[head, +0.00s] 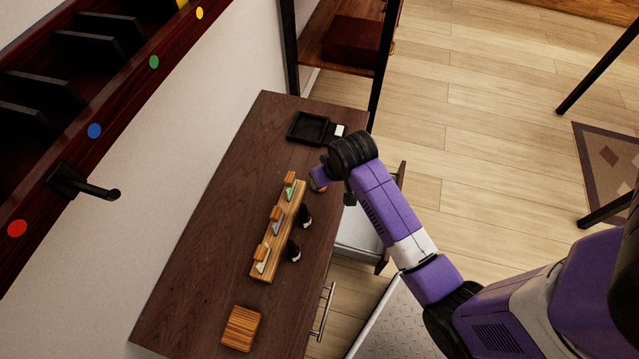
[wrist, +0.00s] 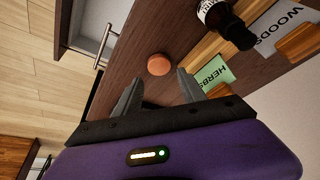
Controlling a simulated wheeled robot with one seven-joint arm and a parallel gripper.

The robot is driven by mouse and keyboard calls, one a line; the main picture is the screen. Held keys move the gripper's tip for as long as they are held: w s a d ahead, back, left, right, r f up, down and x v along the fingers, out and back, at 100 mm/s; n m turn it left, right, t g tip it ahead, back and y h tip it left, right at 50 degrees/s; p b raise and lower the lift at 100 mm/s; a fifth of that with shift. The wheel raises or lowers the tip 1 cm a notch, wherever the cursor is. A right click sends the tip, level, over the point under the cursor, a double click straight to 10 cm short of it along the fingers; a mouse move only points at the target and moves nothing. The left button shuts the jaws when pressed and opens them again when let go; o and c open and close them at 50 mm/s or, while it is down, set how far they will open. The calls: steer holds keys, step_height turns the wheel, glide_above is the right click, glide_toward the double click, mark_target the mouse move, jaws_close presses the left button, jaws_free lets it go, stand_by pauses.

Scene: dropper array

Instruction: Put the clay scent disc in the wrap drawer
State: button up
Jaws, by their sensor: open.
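The clay scent disc (wrist: 159,64) is a small round terracotta piece lying on the dark wooden counter top near its front edge. In the head view only a sliver of it (head: 320,188) shows beside my gripper (head: 334,183). In the wrist view my gripper (wrist: 160,78) is open and empty, its two fingers pointing toward the disc, with the disc just beyond the tips. A drawer (head: 358,230) stands pulled out from the counter front, partly hidden under my arm. No label on it is readable, so I cannot tell whether it is the wrap drawer.
A wooden rack (head: 262,258) with clipped cards stands left of my gripper, with dark dropper bottles (head: 292,250) beside it. A HERBS card (wrist: 212,76) is close to the fingers. A black tray (head: 309,127) sits behind; a slatted wooden block (head: 241,328) lies in front.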

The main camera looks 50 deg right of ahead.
steer(key=b+x, duration=0.1)
steer(key=x, duration=0.6)
steer(key=shift+b, duration=0.4)
steer(key=shift+r, duration=0.1)
jaws_close()
